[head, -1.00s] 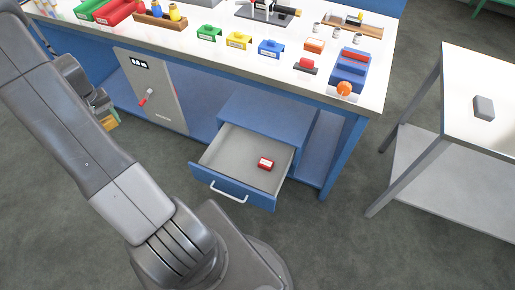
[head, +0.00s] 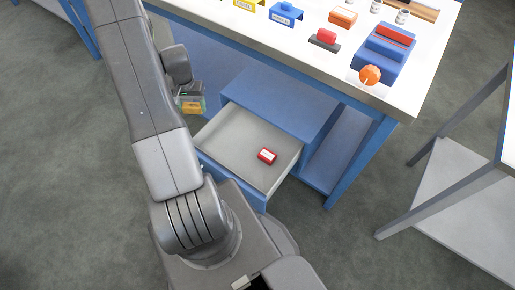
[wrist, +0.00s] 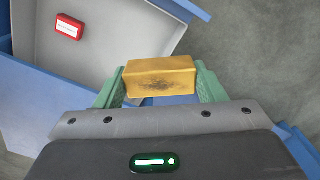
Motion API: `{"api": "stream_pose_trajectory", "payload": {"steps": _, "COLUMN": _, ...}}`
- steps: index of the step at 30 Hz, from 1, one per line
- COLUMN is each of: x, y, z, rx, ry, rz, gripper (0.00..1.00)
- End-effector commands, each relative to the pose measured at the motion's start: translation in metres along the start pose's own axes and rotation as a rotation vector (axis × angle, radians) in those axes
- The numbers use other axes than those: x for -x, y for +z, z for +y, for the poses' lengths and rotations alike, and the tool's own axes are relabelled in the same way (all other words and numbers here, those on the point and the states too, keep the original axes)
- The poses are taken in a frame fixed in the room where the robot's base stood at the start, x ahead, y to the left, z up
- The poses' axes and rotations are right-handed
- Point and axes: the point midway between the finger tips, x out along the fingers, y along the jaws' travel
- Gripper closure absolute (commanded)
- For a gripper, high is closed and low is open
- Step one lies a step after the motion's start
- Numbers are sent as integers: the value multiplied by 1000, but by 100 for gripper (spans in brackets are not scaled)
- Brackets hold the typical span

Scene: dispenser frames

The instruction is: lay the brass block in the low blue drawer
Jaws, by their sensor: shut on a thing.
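My gripper (wrist: 160,88) is shut on the brass block (wrist: 160,72), a golden block with a dark scuffed patch, held between its green fingers. In the head view the brass block (head: 192,106) shows small below my wrist, left of the open drawer. The low blue drawer (head: 230,150) is pulled out under the bench, with a pale grey inside. A small red block with a white label (head: 267,155) lies in it. In the wrist view the drawer (wrist: 125,40) is at the upper left, beyond the gripper, with the red block (wrist: 68,27) inside.
The bench (head: 340,75) above the drawer carries coloured holders, a blue box with a red top (head: 388,48) and an orange knob (head: 370,75). A grey side table (head: 460,185) stands at right. The rest of the drawer floor is clear.

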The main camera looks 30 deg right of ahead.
Motion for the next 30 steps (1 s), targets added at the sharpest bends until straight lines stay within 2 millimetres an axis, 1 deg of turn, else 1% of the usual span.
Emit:
{"api": "stream_pose_trajectory", "payload": {"steps": 1, "x": -32, "y": 2, "z": 14, "rx": -48, "ry": 1, "rz": -3, "gripper": 70}}
{"api": "stream_pose_trajectory", "payload": {"steps": 3, "x": -57, "y": 6, "z": 31, "rx": -112, "ry": 2, "rz": -3, "gripper": 70}}
{"api": "stream_pose_trajectory", "payload": {"steps": 5, "x": -77, "y": 9, "z": 45, "rx": -166, "ry": 2, "rz": -3, "gripper": 70}}
{"api": "stream_pose_trajectory", "payload": {"steps": 9, "x": -125, "y": 20, "z": 76, "rx": -293, "ry": 2, "rz": -3, "gripper": 70}}
{"api": "stream_pose_trajectory", "payload": {"steps": 12, "x": -157, "y": 28, "z": 97, "rx": -380, "ry": 2, "rz": -3, "gripper": 70}}
{"api": "stream_pose_trajectory", "payload": {"steps": 15, "x": -182, "y": 36, "z": 114, "rx": -457, "ry": 1, "rz": -3, "gripper": 70}}
{"api": "stream_pose_trajectory", "payload": {"steps": 18, "x": -200, "y": 43, "z": 127, "rx": -516, "ry": 1, "rz": -1, "gripper": 70}}
{"api": "stream_pose_trajectory", "payload": {"steps": 22, "x": -214, "y": 49, "z": 138, "rx": -564, "ry": 1, "rz": -1, "gripper": 70}}
{"api": "stream_pose_trajectory", "payload": {"steps": 26, "x": -226, "y": 52, "z": 141, "rx": -584, "ry": 0, "rz": -1, "gripper": 70}}
{"api": "stream_pose_trajectory", "payload": {"steps": 30, "x": -252, "y": 52, "z": 141, "rx": -585, "ry": 1, "rz": -2, "gripper": 70}}
